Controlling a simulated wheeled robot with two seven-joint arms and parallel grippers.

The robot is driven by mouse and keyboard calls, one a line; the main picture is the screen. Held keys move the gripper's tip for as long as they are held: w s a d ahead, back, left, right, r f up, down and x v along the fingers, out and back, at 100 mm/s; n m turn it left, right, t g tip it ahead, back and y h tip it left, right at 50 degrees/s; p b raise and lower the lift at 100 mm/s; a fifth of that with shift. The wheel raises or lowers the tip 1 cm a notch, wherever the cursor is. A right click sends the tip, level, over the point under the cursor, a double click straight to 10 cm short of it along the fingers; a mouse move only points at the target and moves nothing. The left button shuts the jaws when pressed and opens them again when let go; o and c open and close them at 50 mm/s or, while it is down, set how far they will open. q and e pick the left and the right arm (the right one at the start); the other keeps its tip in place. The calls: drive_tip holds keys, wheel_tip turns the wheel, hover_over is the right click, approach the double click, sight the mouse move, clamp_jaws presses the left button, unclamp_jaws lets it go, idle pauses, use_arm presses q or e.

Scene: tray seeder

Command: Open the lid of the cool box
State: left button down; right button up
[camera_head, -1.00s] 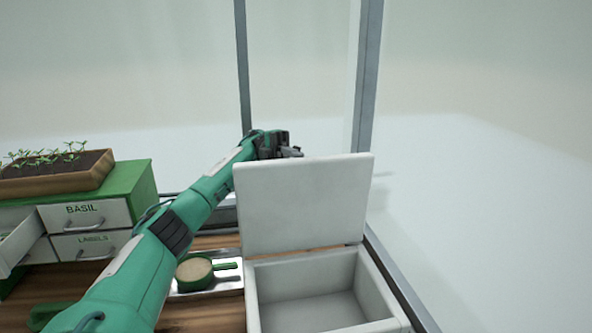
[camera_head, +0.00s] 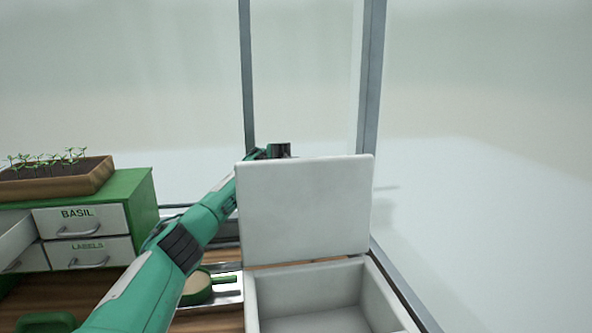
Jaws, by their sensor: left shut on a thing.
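The cool box (camera_head: 390,303) is a pale, open-topped box at the bottom right of centre. Its inside shows bare walls, though its front is cut off by the picture edge. Its white lid (camera_head: 305,212) stands raised, close to upright, along the back edge of the box. My left arm reaches in from the lower left, and my left gripper (camera_head: 279,151) is at the lid's top edge, mostly behind it. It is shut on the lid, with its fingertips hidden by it. My right gripper is not in view.
A green drawer cabinet (camera_head: 145,205) stands at the left with a seedling tray (camera_head: 70,184) on top and a drawer pulled open. A green scoop (camera_head: 220,280) lies on a metal tray beside the box, partly behind my arm. Frame posts (camera_head: 368,90) rise behind.

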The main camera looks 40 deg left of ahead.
use_arm(q)
drive_tip(key=shift+f, duration=0.1)
idle(0.3)
drive_tip(key=c, duration=1.5)
unclamp_jaws()
